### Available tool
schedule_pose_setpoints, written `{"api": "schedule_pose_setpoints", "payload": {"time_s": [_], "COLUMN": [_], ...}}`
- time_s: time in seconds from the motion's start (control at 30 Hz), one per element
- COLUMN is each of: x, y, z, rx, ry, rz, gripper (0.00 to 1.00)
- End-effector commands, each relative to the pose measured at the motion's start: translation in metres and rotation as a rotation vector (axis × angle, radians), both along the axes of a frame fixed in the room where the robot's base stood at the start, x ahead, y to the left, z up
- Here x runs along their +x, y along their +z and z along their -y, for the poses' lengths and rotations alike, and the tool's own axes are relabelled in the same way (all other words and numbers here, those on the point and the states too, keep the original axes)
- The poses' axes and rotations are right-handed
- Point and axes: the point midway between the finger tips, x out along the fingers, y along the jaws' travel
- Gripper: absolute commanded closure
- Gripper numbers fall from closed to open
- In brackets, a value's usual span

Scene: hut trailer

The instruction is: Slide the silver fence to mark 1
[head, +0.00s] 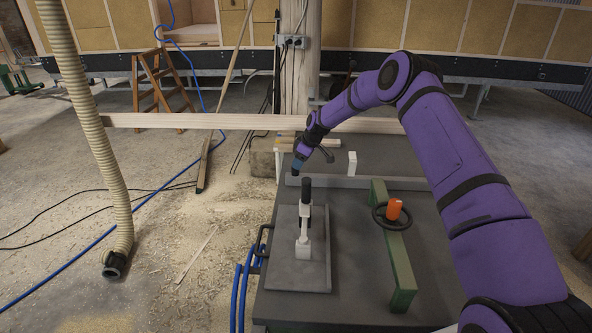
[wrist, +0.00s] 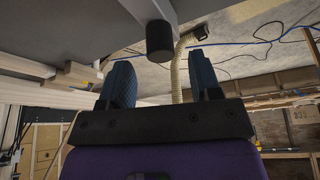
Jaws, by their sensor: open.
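A long silver-grey bar, which looks like the silver fence (head: 375,184), lies across the far part of the dark machine table. My gripper (head: 297,168) is near this bar's left end in the picture, above the table and close to an upright black handle (head: 306,188). In the wrist view my gripper (wrist: 160,88) shows two blue fingers standing wide apart with nothing held between them. A dark cylinder (wrist: 160,42) on a grey part shows beyond the fingers, apart from them; it looks like the black handle. I cannot make out mark 1 or any numbers.
A grey plate (head: 285,272) with a pale upright clamp (head: 303,243) is at the table's left. A green bar (head: 403,262) with a dark handwheel and orange knob (head: 394,209) is to its right. A small white block (head: 352,163) stands behind. A hose (head: 92,130) hangs left.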

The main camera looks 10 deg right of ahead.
Motion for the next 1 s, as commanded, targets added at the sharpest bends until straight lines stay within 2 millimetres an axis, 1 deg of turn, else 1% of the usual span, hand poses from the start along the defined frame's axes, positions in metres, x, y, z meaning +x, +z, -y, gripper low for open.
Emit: {"api": "schedule_pose_setpoints", "payload": {"time_s": [0.03,0.1,0.3,0.47,0.7,0.73,0.77,0.8,0.87,0.9,0.97,1.0], "x": [0.002,0.005,0.010,0.012,0.012,0.012,0.012,0.012,0.011,0.012,0.012,0.011], "y": [-0.010,-0.020,-0.040,-0.045,-0.046,-0.046,-0.046,-0.046,-0.046,-0.046,-0.046,-0.046], "z": [-0.003,-0.006,-0.013,-0.015,-0.015,-0.015,-0.015,-0.015,-0.015,-0.015,-0.015,-0.015], "rx": [0.001,0.000,-0.001,0.000,0.000,0.000,0.000,0.000,0.000,0.000,0.000,0.000], "ry": [-0.001,0.000,-0.001,-0.001,-0.001,-0.001,-0.001,-0.001,-0.001,-0.001,-0.001,-0.001], "rz": [-0.001,-0.001,-0.001,0.000,0.000,0.000,0.000,0.000,0.000,0.000,0.000,0.000], "gripper": [0.42,0.42,0.42,0.42,0.42,0.44,0.51,0.60,0.74,0.83,0.97,1.00]}}
